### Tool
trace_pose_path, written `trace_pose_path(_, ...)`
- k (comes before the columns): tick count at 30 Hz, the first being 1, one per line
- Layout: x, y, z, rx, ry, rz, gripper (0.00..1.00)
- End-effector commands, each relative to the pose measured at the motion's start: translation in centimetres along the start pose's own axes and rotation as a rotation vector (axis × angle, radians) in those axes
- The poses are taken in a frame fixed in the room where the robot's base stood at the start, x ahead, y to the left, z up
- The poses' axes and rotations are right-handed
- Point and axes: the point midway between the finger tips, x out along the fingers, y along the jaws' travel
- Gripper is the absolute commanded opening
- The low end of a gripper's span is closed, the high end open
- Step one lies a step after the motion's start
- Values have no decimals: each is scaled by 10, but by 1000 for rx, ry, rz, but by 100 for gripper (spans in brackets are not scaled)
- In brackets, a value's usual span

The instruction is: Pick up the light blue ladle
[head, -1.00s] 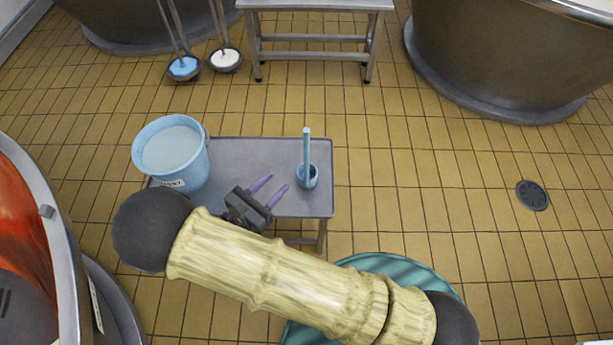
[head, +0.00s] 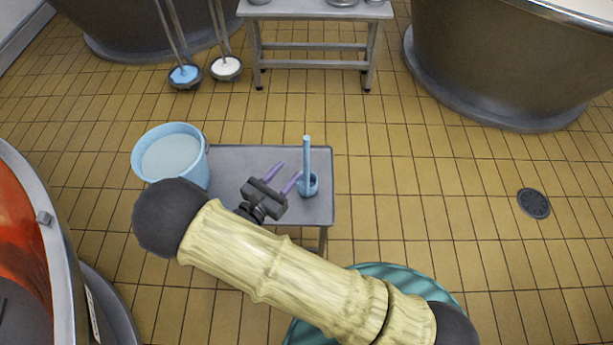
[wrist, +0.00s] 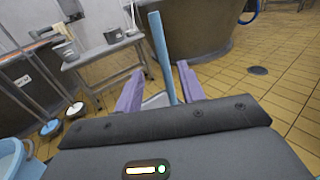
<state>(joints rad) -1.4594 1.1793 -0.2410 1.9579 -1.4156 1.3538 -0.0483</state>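The light blue ladle (head: 307,165) stands upright on the small grey table (head: 240,158), with its round bowl at the bottom and its long handle pointing up. In the wrist view the ladle's handle (wrist: 161,55) rises beyond and between my two purple fingers. My gripper (head: 285,173) is open and empty, just left of the ladle, with its right fingertip close to it in the head view. I cannot tell whether it touches. In the wrist view my gripper (wrist: 155,80) hides much of the ladle's bowl.
A light blue bucket (head: 170,155) with pale contents stands on the table's left end. A metal bench (head: 315,50) and two long-handled tools with blue (head: 185,76) and white (head: 227,68) heads are behind. Tiled floor is clear at right.

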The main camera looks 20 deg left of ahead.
Motion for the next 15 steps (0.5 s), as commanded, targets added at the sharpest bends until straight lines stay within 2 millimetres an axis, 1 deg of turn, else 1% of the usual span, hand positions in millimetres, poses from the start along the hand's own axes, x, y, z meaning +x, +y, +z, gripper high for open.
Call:
trace_pose_path(1, 10, -1, 0, -1, 0, -4, 39)
trace_pose_path(3, 22, -1, 0, -1, 0, -4, 39)
trace_pose_path(6, 36, -1, 0, 0, 0, -4, 39)
trace_pose_path(9, 42, -1, 0, 0, 1, -2, 39)
trace_pose_path(15, 42, 0, 0, 0, 1, 0, 39)
